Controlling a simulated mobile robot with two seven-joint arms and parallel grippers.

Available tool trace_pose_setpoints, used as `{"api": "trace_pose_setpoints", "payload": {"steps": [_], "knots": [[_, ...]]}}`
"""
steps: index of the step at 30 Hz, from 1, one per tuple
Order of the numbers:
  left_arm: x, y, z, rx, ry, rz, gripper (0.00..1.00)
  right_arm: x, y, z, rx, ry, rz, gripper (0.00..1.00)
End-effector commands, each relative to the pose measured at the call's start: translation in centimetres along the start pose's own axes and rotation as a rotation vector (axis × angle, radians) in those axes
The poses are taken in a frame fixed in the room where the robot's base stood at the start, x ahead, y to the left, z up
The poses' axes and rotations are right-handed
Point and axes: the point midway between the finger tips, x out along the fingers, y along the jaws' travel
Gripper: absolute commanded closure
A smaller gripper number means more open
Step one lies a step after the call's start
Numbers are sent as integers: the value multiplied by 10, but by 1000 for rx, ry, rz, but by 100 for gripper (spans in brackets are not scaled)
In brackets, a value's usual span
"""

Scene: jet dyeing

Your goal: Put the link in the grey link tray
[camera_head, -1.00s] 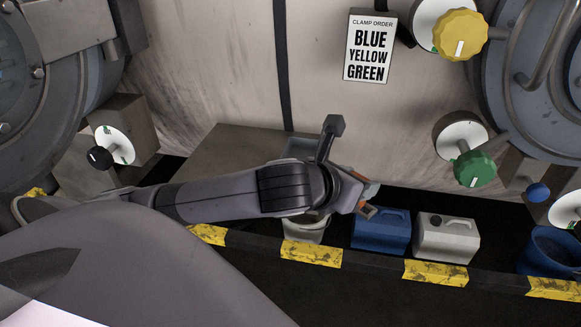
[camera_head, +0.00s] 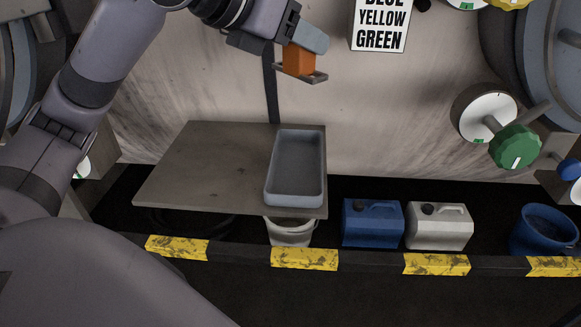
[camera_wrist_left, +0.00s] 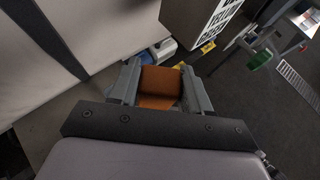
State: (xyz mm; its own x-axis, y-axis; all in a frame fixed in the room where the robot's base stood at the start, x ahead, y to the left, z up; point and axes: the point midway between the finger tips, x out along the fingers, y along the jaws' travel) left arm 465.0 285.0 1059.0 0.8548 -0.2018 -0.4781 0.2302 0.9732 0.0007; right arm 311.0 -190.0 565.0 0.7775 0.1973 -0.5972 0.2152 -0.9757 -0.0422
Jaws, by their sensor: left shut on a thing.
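The link is an orange block (camera_head: 298,60), held between the two grey fingers of my left gripper (camera_head: 306,63). It also shows between the fingers in the left wrist view (camera_wrist_left: 160,86). My left gripper is shut on it, high above and beyond the far end of the tray in the head view. The grey link tray (camera_head: 294,197) is a long, shallow, rectangular tray, empty, lying on the right side of a brown-grey table. The link is apart from the tray. My right gripper is not in view.
The table top (camera_head: 205,165) left of the tray is bare. A white bucket (camera_head: 290,231), a blue canister (camera_head: 372,224) and a white canister (camera_head: 438,226) stand on the floor. A green knob (camera_head: 515,146) juts out at the right. A sign (camera_head: 381,24) hangs on the wall.

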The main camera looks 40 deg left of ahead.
Motion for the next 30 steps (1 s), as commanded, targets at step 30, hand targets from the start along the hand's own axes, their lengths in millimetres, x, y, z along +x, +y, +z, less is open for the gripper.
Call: {"api": "trace_pose_setpoints", "payload": {"steps": [30], "knots": [[84,0,-159,2,3,-4,86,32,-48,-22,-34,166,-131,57]]}}
